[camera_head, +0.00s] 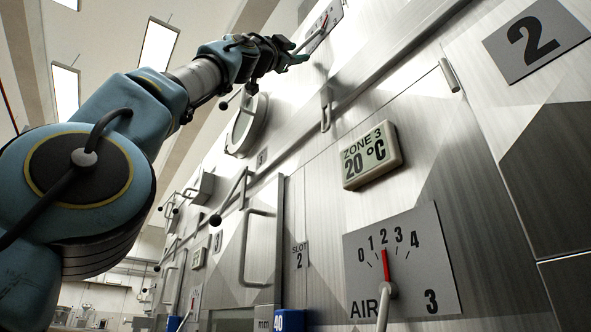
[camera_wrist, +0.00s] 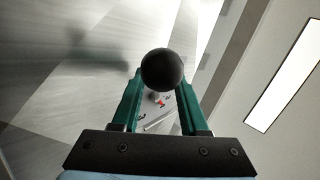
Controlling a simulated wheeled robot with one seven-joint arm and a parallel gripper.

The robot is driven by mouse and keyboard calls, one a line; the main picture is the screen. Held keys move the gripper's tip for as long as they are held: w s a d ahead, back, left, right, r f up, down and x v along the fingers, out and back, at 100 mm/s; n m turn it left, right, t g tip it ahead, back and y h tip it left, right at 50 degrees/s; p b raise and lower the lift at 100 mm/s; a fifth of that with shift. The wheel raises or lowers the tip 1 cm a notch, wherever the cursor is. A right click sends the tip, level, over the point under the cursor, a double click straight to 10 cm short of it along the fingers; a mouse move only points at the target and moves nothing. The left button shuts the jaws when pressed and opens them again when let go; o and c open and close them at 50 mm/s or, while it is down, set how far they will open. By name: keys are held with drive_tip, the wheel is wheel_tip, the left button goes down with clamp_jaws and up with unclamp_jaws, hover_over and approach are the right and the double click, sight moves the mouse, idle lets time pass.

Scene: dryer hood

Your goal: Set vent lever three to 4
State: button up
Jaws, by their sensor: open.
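A small plate (camera_head: 322,26) with a red mark and a lever rod (camera_head: 308,42) is high on the steel wall in the head view. Its number and pointer setting are too small to read. My gripper (camera_head: 297,60) is at the lower end of that rod. In the wrist view a round black knob (camera_wrist: 162,69) is between the green fingers of my gripper (camera_wrist: 158,84), near their tips. The fingers are open, with no clear grip on the knob. Beyond it, the knob partly hides a plate with a small red mark (camera_wrist: 162,103).
A plate marked AIR and 3 (camera_head: 430,275) has its red pointer near 2 and a lever hanging down. A Zone 3 display (camera_head: 370,155) reads 20 °C. A rail (camera_head: 375,85), door handles (camera_head: 256,245) and ball-ended levers (camera_head: 230,196) stand out from the wall.

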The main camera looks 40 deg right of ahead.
drive_tip(key=shift+f, duration=0.1)
drive_tip(key=b+v, duration=1)
drive_tip(key=shift+a+f, duration=0.25)
drive_tip(key=shift+a, duration=0.05)
idle(0.4)
